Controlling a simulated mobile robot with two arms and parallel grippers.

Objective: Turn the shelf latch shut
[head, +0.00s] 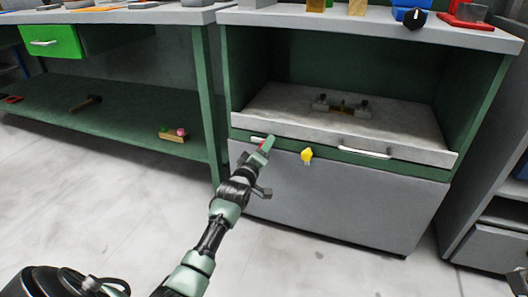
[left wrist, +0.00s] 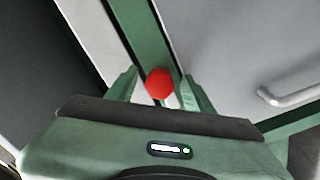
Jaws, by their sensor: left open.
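A red knob (left wrist: 160,83) shows between the two fingers of my open left gripper (left wrist: 159,88) in the left wrist view. It sits in front of a green strip; I cannot tell if the fingers touch it. The pulled-out grey shelf (head: 290,105) is in the green cabinet. Which knob is the shelf latch is not clear.
A white handle (head: 365,150) sticks out on the right of the shelf front. A grey panel (head: 330,200) lies below the strip. A small dark fixture (head: 342,106) stands on the shelf. A green bench (head: 130,125) stands at left; the floor in front is clear.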

